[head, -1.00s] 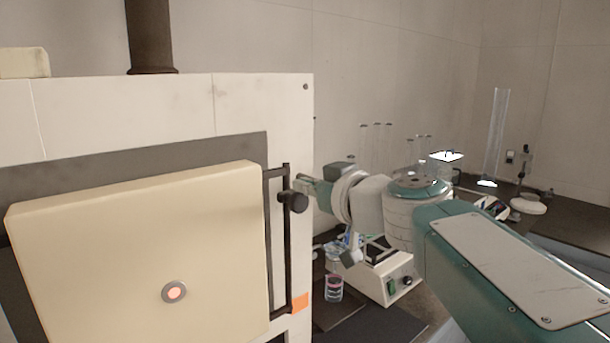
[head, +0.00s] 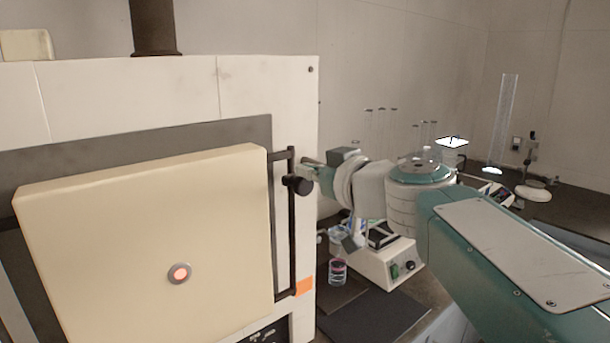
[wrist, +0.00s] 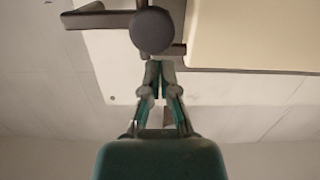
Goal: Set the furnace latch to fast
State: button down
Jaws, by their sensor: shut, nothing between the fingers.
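The furnace (head: 265,90) fills the left of the head view, with a cream door (head: 110,230) set over a dark grey frame. A dark bar latch (head: 292,240) runs down the door's right edge and carries a round black knob (head: 298,185). The knob also shows large at the top of the wrist view (wrist: 152,30). My gripper (wrist: 160,68) is shut and empty, its tips just beside the knob in the wrist view. Whether they touch it is unclear. In the head view, my gripper (head: 308,163) is just above and right of the knob, partly hidden by my wrist.
An orange patch (head: 303,287) marks the furnace front by the latch's lower end. A tall glass cylinder (head: 502,125) stands far right.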

jog(key=s+d+r, duration=0.4)
jog(key=s+d, duration=0.1)
jog(key=s, duration=0.4)
dwell(0.3)
jog(key=s+d+f+m+g+h, duration=0.1)
jog(key=s+f+m+g+h, duration=0.1)
jog(key=f, duration=0.8)
jog(key=s+d+f+m+g+h, duration=0.2)
jog(key=s+f+m+g+h, duration=0.1)
jog(key=s+f, duration=0.4)
jog(key=s+d+f+m+g+h, duration=0.2)
jog(key=s+f+g+h, duration=0.1)
jog(key=f, duration=1)
jog(key=shift+s+d+f+h, duration=0.25)
jog(key=shift+s+h, duration=0.25)
jog(key=shift+s, duration=0.25)
